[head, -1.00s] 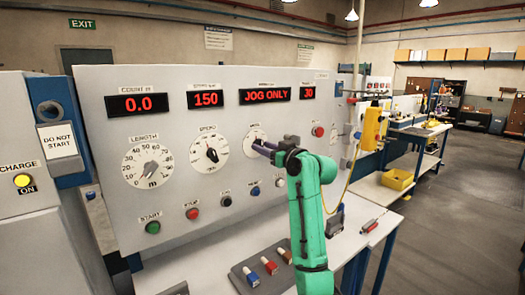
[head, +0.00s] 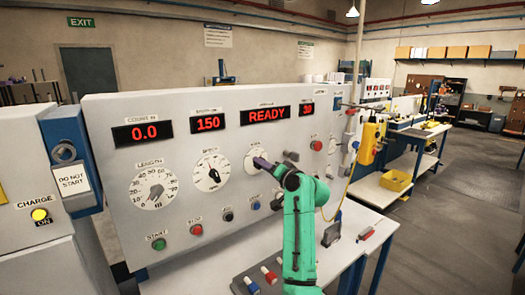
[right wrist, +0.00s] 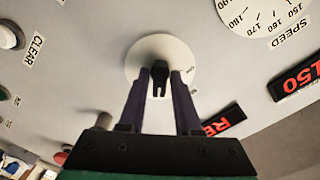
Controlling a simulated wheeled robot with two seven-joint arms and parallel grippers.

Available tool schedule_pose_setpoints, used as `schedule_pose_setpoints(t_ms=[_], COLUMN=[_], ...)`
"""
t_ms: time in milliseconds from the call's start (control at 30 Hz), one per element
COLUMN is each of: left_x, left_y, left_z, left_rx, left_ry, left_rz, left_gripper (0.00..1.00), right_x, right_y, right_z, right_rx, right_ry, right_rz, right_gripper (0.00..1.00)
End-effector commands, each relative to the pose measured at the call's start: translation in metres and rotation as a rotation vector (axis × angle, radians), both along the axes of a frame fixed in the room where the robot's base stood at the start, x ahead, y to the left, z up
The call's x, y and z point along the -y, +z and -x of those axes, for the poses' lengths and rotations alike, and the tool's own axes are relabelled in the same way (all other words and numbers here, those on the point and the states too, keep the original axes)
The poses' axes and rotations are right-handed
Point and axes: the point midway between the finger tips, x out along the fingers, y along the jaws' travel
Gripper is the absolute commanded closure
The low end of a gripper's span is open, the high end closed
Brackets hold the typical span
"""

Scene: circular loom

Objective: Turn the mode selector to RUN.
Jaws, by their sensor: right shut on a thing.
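The mode selector is a black knob (right wrist: 159,70) on a round white dial plate, which shows in the head view (head: 252,155) on the grey panel. My right gripper (head: 260,163) is shut on this knob. In the right wrist view its two dark fingers (right wrist: 160,80) stand on either side of the knob. The fingers and arm hide part of the dial, and I cannot read the knob's pointer position. The red display (head: 266,115) above it reads READY. My left gripper is not in view.
A LENGTH dial (head: 155,189) and a SPEED dial (head: 212,171) are to the left on the panel. Green START (head: 159,244) and red STOP (head: 196,229) buttons sit below. A yellow pendant (head: 370,142) hangs at the right. Small red and blue items lie on the bench.

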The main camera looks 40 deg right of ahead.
Motion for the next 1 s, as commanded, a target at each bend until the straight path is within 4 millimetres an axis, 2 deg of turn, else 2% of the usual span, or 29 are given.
schedule_pose_setpoints(t_ms=[33,67,100,433,800,1000], left_x=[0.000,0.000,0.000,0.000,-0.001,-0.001], left_y=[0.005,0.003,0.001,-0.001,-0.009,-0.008], left_z=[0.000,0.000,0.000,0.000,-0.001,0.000], left_rx=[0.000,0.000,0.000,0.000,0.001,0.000], left_ry=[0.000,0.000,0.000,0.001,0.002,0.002], left_rz=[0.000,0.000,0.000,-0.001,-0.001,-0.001], left_gripper=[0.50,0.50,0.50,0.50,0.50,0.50], right_x=[-0.001,0.000,0.000,0.000,-0.001,-0.001], right_y=[0.002,0.000,-0.002,-0.001,-0.002,-0.001], right_z=[0.000,0.000,0.000,0.003,0.065,0.071], right_rx=[0.000,0.001,0.001,0.003,0.003,0.003], right_ry=[0.001,0.001,0.001,-0.002,-0.002,0.000], right_rz=[-0.030,-0.033,-0.029,-0.023,-0.021,-0.023], right_gripper=[1.00,0.64,0.50,0.50,0.50,0.50])
